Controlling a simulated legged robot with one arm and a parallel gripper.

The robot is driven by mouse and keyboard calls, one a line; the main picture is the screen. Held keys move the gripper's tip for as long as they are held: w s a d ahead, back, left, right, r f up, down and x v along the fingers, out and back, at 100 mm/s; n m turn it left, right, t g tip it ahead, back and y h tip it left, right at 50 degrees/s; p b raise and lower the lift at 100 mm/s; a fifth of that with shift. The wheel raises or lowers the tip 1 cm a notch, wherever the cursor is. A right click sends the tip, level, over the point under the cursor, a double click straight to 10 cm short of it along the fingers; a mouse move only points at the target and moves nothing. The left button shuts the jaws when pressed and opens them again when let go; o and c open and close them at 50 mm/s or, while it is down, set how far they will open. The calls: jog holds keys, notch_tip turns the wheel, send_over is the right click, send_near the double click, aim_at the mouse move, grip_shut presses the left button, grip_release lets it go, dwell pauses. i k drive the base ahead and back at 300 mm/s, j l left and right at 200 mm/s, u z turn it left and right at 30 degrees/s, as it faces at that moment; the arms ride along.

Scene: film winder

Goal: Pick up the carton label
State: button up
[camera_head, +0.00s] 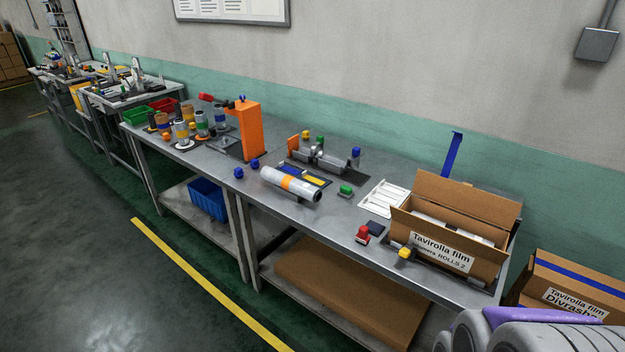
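An open cardboard carton (478,213) stands at the right end of the metal workbench. A white printed label (442,250) lies flat against its front face, reading "Tavirolla film" with smaller text below. White sheets (384,198) lie on the bench left of the carton; I cannot tell whether they are labels. No gripper fingers show. Grey and purple parts that seem to be my own fill the bottom right corner, in front of the bench end.
The workbench (225,165) carries a silver roll (291,185) with an orange band, an orange stand (248,130), and a red button (363,235) and yellow button (405,253) near the front edge. Another labelled carton (575,285) stands right of the bench. The floor at left is clear.

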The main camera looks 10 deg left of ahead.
aim_at(384, 210)
jog(key=i+j, duration=0.2)
jog(key=i, duration=0.3)
jog(key=i+j+u, duration=0.1)
jog(key=i, duration=0.45)
jog(key=i+j, duration=0.3)
jog(key=i, duration=0.2)
